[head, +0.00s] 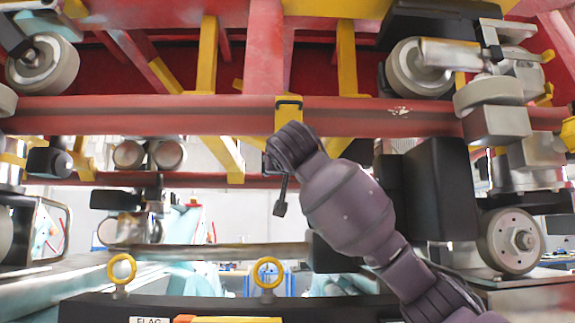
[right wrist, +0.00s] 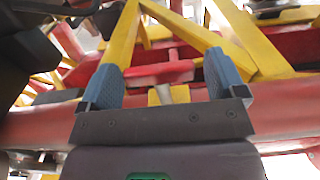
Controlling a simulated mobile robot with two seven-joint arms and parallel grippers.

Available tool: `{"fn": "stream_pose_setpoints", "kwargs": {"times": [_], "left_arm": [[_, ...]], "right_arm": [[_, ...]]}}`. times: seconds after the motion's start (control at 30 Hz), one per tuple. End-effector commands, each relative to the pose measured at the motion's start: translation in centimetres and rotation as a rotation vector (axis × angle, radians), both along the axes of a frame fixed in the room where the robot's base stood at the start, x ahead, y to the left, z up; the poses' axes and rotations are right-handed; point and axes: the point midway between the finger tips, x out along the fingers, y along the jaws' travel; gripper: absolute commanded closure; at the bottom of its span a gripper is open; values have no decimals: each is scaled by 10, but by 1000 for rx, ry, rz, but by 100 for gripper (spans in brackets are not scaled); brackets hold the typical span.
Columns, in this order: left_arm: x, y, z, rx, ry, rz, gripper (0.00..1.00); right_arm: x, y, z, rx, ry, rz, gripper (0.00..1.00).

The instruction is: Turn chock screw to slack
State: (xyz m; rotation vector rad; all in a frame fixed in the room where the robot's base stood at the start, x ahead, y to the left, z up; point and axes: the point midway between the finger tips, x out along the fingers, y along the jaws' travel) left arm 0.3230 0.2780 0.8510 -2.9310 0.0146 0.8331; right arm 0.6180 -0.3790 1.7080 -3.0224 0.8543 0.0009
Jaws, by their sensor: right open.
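In the right wrist view a red crossbar handle (right wrist: 162,73) with a short pale shaft (right wrist: 179,93) below it looks like the chock screw. My right gripper (right wrist: 162,66) is open, with one blue finger on each side of the handle. I see no finger closed on it, and cannot tell how far the handle lies beyond the fingertips. In the head view my right arm reaches up to the red beam (head: 190,110); its fingers and the screw cannot be made out there. My left gripper is not in view.
Yellow struts (right wrist: 120,45) and a red beam (right wrist: 290,115) lie close around the gripper. In the head view, wheels (head: 510,241) and a black block (head: 440,190) stand right of my arm. Two yellow rings (head: 268,272) stand on a dark bar below.

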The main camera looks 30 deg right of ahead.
Motion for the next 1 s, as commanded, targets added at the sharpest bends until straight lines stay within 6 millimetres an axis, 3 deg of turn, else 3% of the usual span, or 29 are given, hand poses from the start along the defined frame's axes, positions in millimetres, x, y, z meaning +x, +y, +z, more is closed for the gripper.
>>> {"fn": "stream_pose_setpoints", "kwargs": {"times": [0.2, 0.53, 0.83, 1.0], "left_arm": [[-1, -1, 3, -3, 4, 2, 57], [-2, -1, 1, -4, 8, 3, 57], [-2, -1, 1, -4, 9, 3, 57], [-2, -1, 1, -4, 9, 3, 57]], "right_arm": [[14, -9, 0, 1, 1, -1, 11], [16, -10, 0, 0, 0, 0, 11], [16, -10, 0, 0, 0, 0, 57], [16, -10, 0, 0, 0, -4, 60]]}}
